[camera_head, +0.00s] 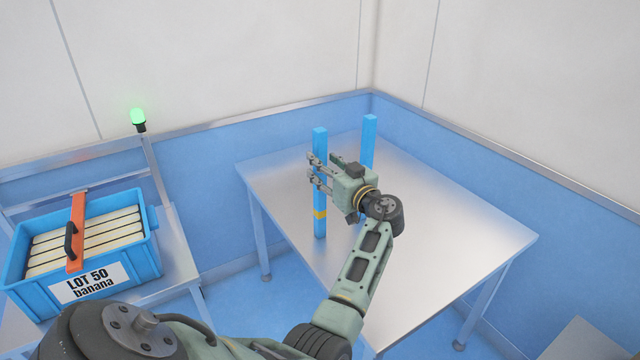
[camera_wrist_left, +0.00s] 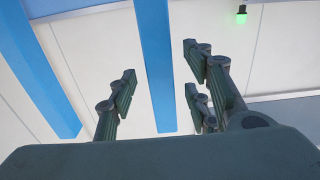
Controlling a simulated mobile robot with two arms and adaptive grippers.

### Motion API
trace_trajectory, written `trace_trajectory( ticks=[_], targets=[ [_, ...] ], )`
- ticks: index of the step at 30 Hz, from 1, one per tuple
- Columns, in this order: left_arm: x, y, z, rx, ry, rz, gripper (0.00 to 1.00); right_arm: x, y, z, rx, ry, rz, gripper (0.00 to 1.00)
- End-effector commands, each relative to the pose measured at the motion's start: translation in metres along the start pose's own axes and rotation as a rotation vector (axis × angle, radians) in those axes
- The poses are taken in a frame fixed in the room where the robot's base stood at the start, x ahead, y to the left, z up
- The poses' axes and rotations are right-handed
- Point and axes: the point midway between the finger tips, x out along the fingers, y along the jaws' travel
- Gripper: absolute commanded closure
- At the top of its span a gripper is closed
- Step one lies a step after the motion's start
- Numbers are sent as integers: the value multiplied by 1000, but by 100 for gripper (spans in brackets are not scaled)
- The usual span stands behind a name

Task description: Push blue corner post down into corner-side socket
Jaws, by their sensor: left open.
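Two upright blue posts show in the head view. One blue post (camera_head: 319,205), with a yellow band low on it, stands at the left edge of the metal table. The other blue post (camera_head: 369,135) stands farther back, nearer the wall corner, its lower part hidden behind my gripper. My left gripper (camera_head: 316,172) is open at the banded post's upper half, its fingers beside it. In the left wrist view, one blue post (camera_wrist_left: 156,70) shows in the gap between the fingers, and another (camera_wrist_left: 38,75) lies to the left. Contact cannot be told. No socket is distinguishable.
The metal table (camera_head: 450,225) is otherwise bare to the right. A blue crate (camera_head: 140,262) labelled LOT 50 banana, with an orange handled bar (camera_head: 76,225) across it, stands on a side table at left. A green lamp (camera_head: 138,116) stands behind. Walls close off the back and right.

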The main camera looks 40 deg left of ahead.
Motion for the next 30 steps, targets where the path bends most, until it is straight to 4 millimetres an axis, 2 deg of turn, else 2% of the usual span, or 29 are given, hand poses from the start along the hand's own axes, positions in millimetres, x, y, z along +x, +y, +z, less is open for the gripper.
trace_trajectory(
  ticks=[3, 10, 25, 30],
  targets=[
    [10, -1, 0, 2, -1, -1, 55, -4, 0, 0, 1, 0, 0, 60],
    [11, -1, 2, 1, -1, -1, 55, -3, 0, 0, 1, 0, 0, 60],
    [10, 0, 2, 1, -1, 0, 98, -3, -2, -1, 2, 2, -3, 60],
    [10, 0, 2, 1, -1, 0, 100, -3, -4, -1, 2, 2, -4, 60]
  ],
)
